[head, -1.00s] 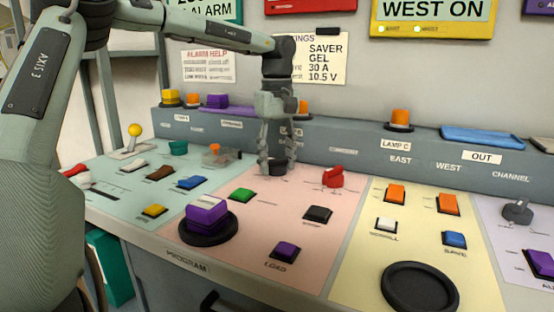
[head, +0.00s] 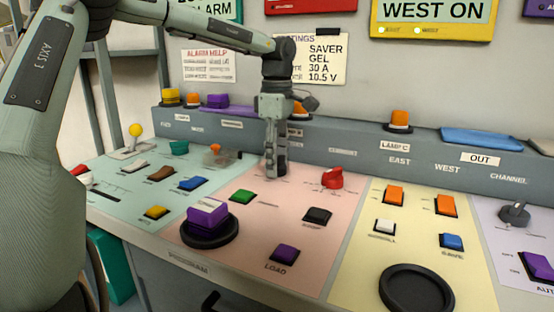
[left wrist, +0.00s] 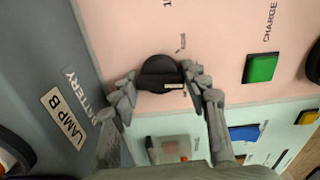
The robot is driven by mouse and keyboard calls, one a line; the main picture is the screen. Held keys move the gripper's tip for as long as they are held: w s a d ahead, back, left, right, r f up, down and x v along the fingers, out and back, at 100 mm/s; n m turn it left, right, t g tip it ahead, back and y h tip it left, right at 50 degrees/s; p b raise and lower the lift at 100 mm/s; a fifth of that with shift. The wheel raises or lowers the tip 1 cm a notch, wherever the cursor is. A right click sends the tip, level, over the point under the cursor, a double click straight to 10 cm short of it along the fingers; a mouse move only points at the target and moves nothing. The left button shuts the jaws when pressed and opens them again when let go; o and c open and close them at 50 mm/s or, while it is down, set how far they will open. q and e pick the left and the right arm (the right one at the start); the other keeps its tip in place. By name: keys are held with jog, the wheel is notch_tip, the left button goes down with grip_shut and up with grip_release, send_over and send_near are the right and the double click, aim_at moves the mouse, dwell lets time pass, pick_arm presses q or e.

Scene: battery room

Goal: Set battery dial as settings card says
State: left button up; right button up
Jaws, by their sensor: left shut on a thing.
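The dark battery dial (left wrist: 161,73) is a round knob with a pale mark on one side, on the pink panel in the left wrist view. My left gripper (head: 275,172) is shut on it, one finger on each side. In the head view the fingers hide the dial. The settings card (head: 325,65) hangs on the wall behind my left arm, which covers part of it. Its readable lines are SAVER, GEL, 30 A and 10.5 V. The word BATTERY is on the grey ledge near the dial in the left wrist view. My right gripper is out of view.
A red knob (head: 333,178) stands right of the gripper on the pink panel. A green button (head: 242,197), a black button (head: 317,215) and a purple button (head: 285,254) are nearer the front. The grey ledge (head: 345,145) with lamps runs behind.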

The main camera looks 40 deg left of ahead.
pick_arm(q)
jog(key=shift+n, duration=0.6)
jog(key=o, duration=1)
notch_tip(320, 180, up, 12)
jog(key=shift+r, duration=0.1)
dwell(0.4)
